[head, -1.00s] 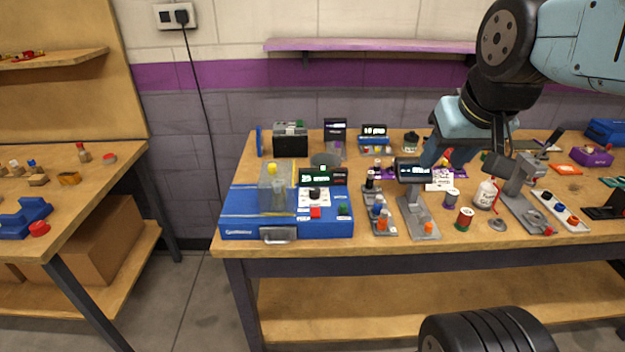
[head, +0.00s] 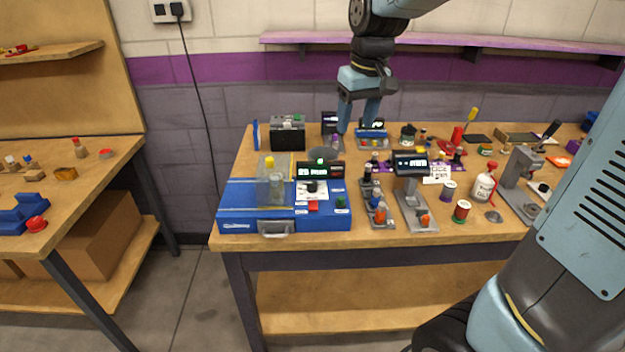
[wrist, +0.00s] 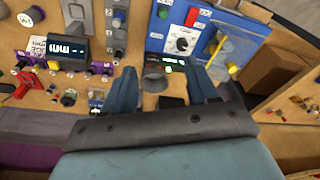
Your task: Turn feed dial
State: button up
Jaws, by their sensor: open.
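The blue machine (head: 235,226) sits at the left end of the bench. A dark round knob on a white marked plate, apparently the feed dial (head: 312,187), is on its top. The dial also shows in the wrist view (wrist: 182,43), with a pale ring around it. My gripper (head: 357,122) is open and empty, above the back of the bench, behind and right of the dial. In the wrist view its fingers (wrist: 161,78) point toward the machine, and the dial lies beyond them, not touched. Whether the fingers touch anything at the back is unclear.
A clear box with a yellow knob (head: 270,167) stands left of the dial. A red button (head: 313,206), a green knob (head: 341,202) and a grey funnel (head: 322,154) are close by. A small display stand (head: 410,163) is to the right. Several items crowd the back.

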jog(key=n+g, duration=0.2)
send_near(313, 183)
jog(key=shift+h, duration=0.4)
jog(key=f, duration=0.8)
jog(key=shift+s+a+f, duration=0.15)
jog(key=shift+a+f, duration=0.2)
jog(key=shift+c, duration=0.4)
jog(key=c, duration=1)
